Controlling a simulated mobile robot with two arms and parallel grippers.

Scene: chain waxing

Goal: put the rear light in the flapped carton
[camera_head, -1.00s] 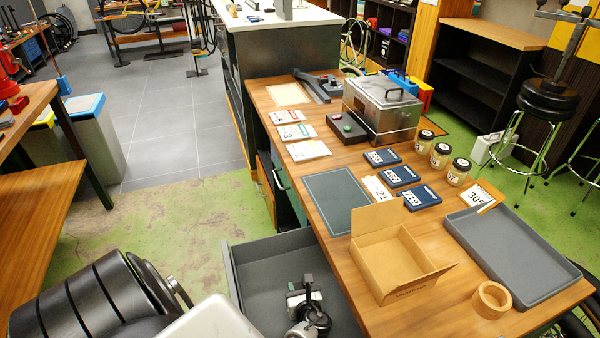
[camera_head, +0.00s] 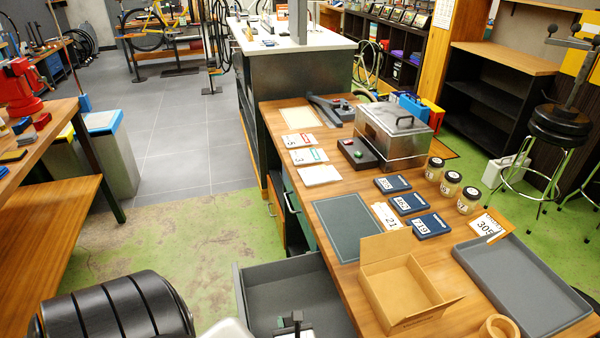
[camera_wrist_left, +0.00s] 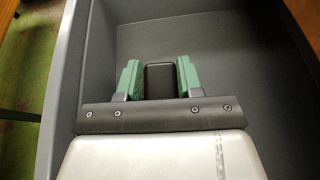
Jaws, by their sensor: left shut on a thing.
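My left gripper (camera_wrist_left: 159,80) is shut on a small dark block, the rear light (camera_wrist_left: 160,79), held between its green pads in the left wrist view. Behind it is the grey inside of the open drawer (camera_wrist_left: 230,45). In the head view, only a dark part of the left gripper (camera_head: 296,322) shows over the drawer (camera_head: 255,297), at the bottom edge. The flapped carton (camera_head: 402,282) stands open on the wooden bench, right of the drawer, and looks empty. My right gripper is not in view.
A grey tray (camera_head: 520,285) lies right of the carton, with a wooden ring (camera_head: 498,328) near its front. A dark mat (camera_head: 345,225), blue numbered packs (camera_head: 408,203) and jars (camera_head: 450,185) lie behind the carton. The bench edge runs between drawer and carton.

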